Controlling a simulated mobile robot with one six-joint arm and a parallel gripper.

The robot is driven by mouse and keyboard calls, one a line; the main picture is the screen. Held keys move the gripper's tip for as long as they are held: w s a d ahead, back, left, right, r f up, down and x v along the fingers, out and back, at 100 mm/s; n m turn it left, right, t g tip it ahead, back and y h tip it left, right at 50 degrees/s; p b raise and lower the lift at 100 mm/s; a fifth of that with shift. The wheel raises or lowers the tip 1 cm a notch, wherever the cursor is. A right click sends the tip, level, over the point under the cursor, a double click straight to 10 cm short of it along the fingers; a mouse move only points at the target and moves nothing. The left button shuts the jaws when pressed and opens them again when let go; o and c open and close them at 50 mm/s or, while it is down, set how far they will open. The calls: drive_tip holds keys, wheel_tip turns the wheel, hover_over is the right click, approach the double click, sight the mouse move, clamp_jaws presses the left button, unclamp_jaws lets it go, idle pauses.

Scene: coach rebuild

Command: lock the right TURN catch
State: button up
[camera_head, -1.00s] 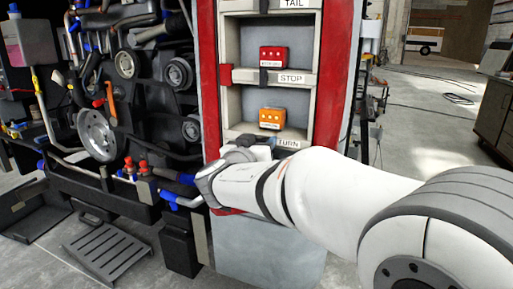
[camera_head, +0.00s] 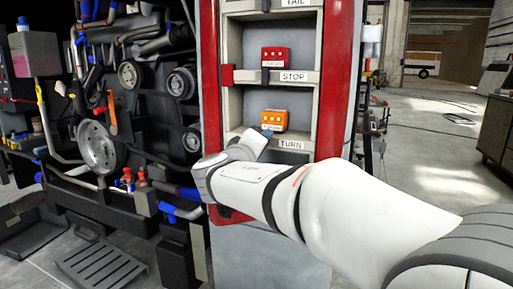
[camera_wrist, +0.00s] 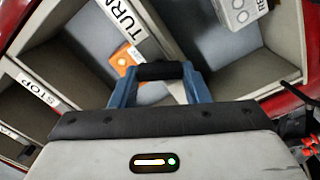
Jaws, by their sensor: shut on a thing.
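The TURN label (camera_head: 291,145) is on the shelf edge below the orange block (camera_head: 272,120). In the wrist view, the TURN label (camera_wrist: 122,18) is at the upper left. My gripper (camera_wrist: 159,78) has its two blue fingers closed on a black catch (camera_wrist: 160,70) at the shelf edge, close to the label. The orange block (camera_wrist: 124,61) shows behind it. In the head view my gripper (camera_head: 267,134) is at the left end of the TURN label, and my wrist hides most of the catch. I cannot tell whether the catch is locked.
The STOP shelf edge (camera_head: 293,77) above has a black catch (camera_head: 265,77) and a red block (camera_head: 275,57). A red frame (camera_head: 340,90) borders the shelves. Engine parts (camera_head: 125,95) crowd the left. The floor at the right (camera_head: 445,145) is mostly clear.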

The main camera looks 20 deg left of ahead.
drive_tip(key=n, duration=0.5)
drive_tip(key=shift+f+n+p, duration=0.1)
drive_tip(key=shift+n+p, duration=0.2)
drive_tip(key=shift+n, duration=0.1)
idle(0.4)
drive_tip(key=o, duration=1)
drive_tip(key=s, duration=0.5)
drive_tip(key=s+p, duration=0.1)
drive_tip(key=s, duration=0.1)
drive_tip(key=shift+s+a, duration=0.35)
drive_tip(key=shift+s, duration=0.05)
